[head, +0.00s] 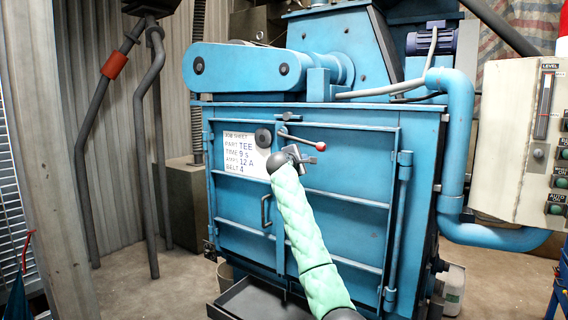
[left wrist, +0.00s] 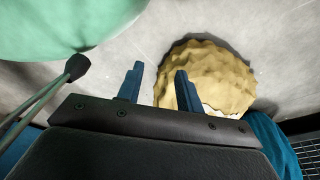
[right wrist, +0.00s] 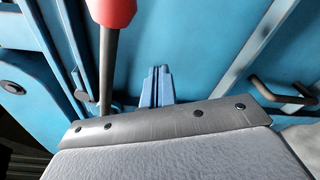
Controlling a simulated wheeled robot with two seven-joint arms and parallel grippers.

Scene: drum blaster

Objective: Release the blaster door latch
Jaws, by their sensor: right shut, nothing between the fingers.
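The blue blaster door (head: 340,215) is closed on the front of the machine. Its latch lever (head: 302,140) is a thin rod with a red knob, pointing right and slightly down near the door's top edge. My right gripper (head: 299,156) is at the door just below the lever. In the right wrist view, my right gripper (right wrist: 157,85) is shut and empty, with the red knob (right wrist: 111,10) and rod beside it on the left, apart from the fingers. My left gripper (left wrist: 157,85) is open and empty, away from the door; the head view does not show it.
A door handle (head: 265,211) sits lower on the door. A job sheet (head: 243,151) is at the door's upper left. A control box (head: 528,145) and blue pipe (head: 459,150) stand right. A tan lumpy object (left wrist: 207,75) lies near my left gripper.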

